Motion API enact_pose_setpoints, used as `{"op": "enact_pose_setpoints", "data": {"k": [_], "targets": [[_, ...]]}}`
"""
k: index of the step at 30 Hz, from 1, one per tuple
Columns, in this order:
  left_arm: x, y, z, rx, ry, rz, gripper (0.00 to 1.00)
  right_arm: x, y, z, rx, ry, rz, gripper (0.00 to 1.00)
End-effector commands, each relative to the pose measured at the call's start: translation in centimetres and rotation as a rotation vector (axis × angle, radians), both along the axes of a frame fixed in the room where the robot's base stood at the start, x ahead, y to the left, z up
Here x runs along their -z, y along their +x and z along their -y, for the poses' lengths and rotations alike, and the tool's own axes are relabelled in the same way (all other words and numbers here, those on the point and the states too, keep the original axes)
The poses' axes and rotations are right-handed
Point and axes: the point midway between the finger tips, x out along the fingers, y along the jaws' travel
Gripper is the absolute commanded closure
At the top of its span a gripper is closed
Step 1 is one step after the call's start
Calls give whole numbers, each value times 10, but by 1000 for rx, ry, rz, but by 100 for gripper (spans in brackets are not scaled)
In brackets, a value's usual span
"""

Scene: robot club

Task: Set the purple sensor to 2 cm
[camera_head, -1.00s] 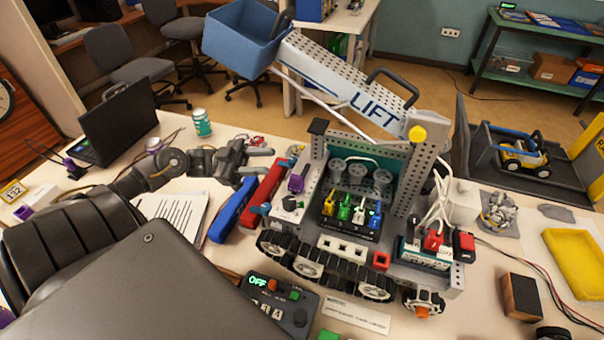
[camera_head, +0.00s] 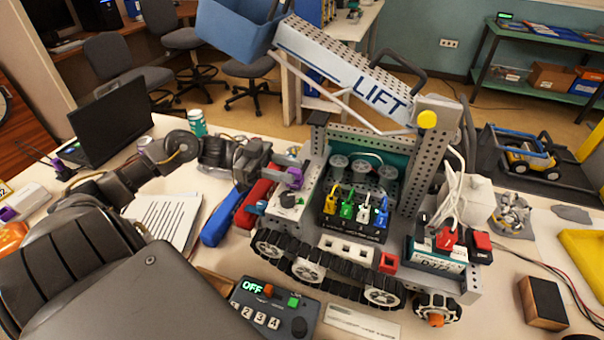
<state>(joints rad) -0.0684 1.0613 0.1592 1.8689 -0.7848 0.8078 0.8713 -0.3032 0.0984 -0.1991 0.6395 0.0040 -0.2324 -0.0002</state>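The purple sensor (camera_head: 294,179) is a small purple block at the left end of the wheeled LIFT robot (camera_head: 352,262), above a grey plate with a dark knob. My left gripper (camera_head: 283,171) comes in from the left, its fingertips right at the sensor. The fingers partly hide the sensor, and I cannot tell whether they have closed on it. No distance scale or reading in cm is legible here. A control box (camera_head: 272,308) in front shows OFF in green, with numbered keys and a dark knob. My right gripper is not in view.
Blue (camera_head: 218,217) and red (camera_head: 256,203) bars lie left of the LIFT robot, under my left gripper. A printed sheet (camera_head: 165,220), a laptop (camera_head: 110,120) and a can (camera_head: 197,123) are further left. The raised lift arm (camera_head: 340,75) holds a blue bin (camera_head: 237,32).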

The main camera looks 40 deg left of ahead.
Motion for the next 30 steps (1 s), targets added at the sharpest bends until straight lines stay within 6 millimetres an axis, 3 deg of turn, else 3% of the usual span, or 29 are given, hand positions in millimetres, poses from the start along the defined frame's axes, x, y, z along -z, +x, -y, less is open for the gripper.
{"op": "enact_pose_setpoints", "data": {"k": [7, 19, 27, 30], "targets": [[0, 11, 31, 1, -1, 3, 64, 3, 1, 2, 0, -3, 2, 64], [0, 13, 37, 0, -1, 0, 64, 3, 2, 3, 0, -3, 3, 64], [0, 13, 37, 0, -1, 0, 99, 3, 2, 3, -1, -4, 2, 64], [0, 13, 37, 0, -1, 0, 100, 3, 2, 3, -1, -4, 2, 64]]}}
